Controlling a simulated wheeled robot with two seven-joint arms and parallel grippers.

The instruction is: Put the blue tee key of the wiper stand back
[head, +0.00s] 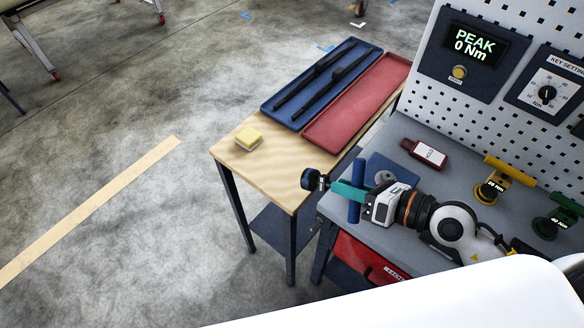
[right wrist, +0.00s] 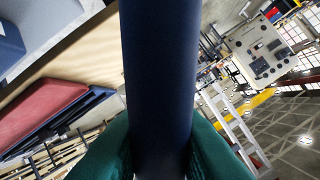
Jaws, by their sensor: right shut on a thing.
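My right gripper (head: 345,188), with teal fingers, is shut on the blue tee key. The key's blue crossbar (head: 356,204) stands about upright in the head view, at the trolley's front left corner. A dark round end (head: 311,180) sticks out to the left of the fingers. In the right wrist view the dark blue bar (right wrist: 160,80) runs between the two green fingers (right wrist: 160,150). A flat blue plate (head: 392,168) lies on the trolley top just behind the gripper, partly hidden by it. My left gripper is not in view.
A yellow tee key (head: 508,171) and a green tee key (head: 566,205) stand on the grey trolley top (head: 455,165). A red tag (head: 424,152) lies behind. The wooden table (head: 280,178) holds a yellow sponge (head: 248,138), a blue tray (head: 273,107) and a red tray (head: 350,105).

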